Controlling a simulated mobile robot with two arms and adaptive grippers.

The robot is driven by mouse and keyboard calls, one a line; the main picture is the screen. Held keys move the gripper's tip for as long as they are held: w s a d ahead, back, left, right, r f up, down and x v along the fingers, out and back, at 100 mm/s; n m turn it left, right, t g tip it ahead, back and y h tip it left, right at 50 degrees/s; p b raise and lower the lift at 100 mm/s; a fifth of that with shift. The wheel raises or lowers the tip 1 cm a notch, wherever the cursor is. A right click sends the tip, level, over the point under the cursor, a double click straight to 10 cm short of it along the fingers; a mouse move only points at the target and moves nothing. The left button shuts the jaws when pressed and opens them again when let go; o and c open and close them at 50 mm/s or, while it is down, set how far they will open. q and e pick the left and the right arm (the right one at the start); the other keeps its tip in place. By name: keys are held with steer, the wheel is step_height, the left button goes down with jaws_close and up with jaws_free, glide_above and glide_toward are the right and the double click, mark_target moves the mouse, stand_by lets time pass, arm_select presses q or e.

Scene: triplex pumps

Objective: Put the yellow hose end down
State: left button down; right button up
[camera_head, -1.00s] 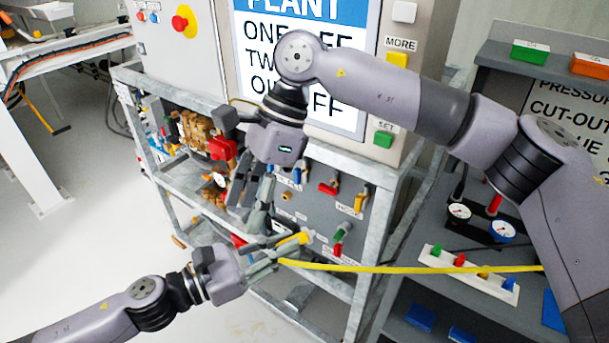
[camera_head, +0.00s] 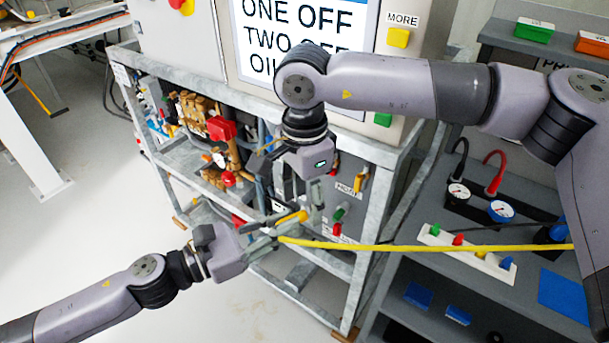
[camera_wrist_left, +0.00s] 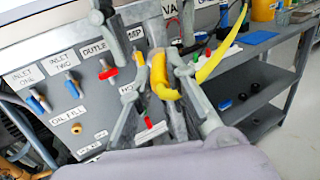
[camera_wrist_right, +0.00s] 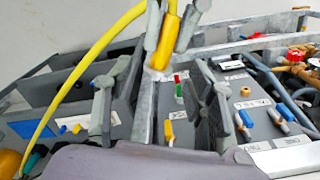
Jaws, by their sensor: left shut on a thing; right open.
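The yellow hose end (camera_head: 292,218) is held in the air in front of the pump frame. My left gripper (camera_head: 290,231) is shut on it, and the yellow hose (camera_head: 430,247) runs from there to the right. In the left wrist view, the hose end (camera_wrist_left: 160,78) sits between the fingers. My right gripper (camera_head: 295,200) points down, close to the hose end. In the right wrist view, its fingers (camera_wrist_right: 155,100) are spread and empty, and the held hose end (camera_wrist_right: 170,35) shows beyond them at the top.
On the right, a dark shelf holds two gauges (camera_head: 501,211) and a white strip with coloured plugs (camera_head: 440,238). Floor is clear at lower left.

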steer(key=shift+f, duration=1.25)
steer(key=shift+c, duration=0.2)
steer(key=shift+a, duration=0.1)
jaws_close()
arm_select(q)
steer(key=c, duration=1.5)
jaws_free()
arm_select(e)
steer(key=shift+s+a, duration=0.1)
arm_select(q)
steer(key=shift+o, duration=0.2)
